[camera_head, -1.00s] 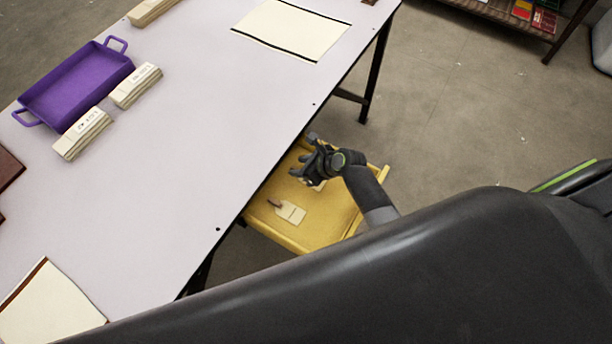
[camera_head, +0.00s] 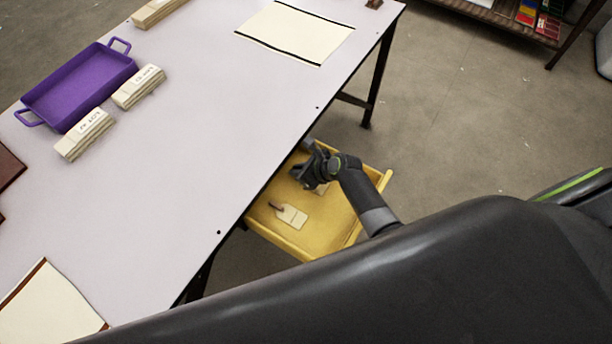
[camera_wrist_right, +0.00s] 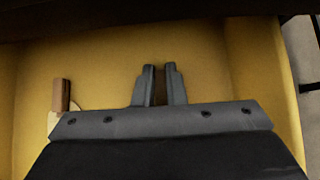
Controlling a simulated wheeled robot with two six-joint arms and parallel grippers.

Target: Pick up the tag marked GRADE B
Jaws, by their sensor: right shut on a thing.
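A yellow tray or drawer (camera_head: 335,225) sits low beside the table edge. A cream tag (camera_head: 291,216) with a dark tab lies flat in it; its marking is too small to read. A second pale tag (camera_head: 321,189) shows partly beneath my right gripper (camera_head: 304,178), which hides most of it. In the right wrist view my right gripper (camera_wrist_right: 160,85) is shut on a narrow brown tab (camera_wrist_right: 160,92), apparently that tag's. The other tag's brown tab (camera_wrist_right: 62,95) shows at the left there, apart from the fingers. I cannot read GRADE B anywhere. My left gripper is out of view.
The pale table (camera_head: 190,150) overhangs the tray's left side. On it are a purple pan (camera_head: 78,85), stacked labelled blocks (camera_head: 138,87) and cream sheets (camera_head: 295,32). A shelf (camera_head: 500,18) stands at the far right. The floor right of the tray is clear.

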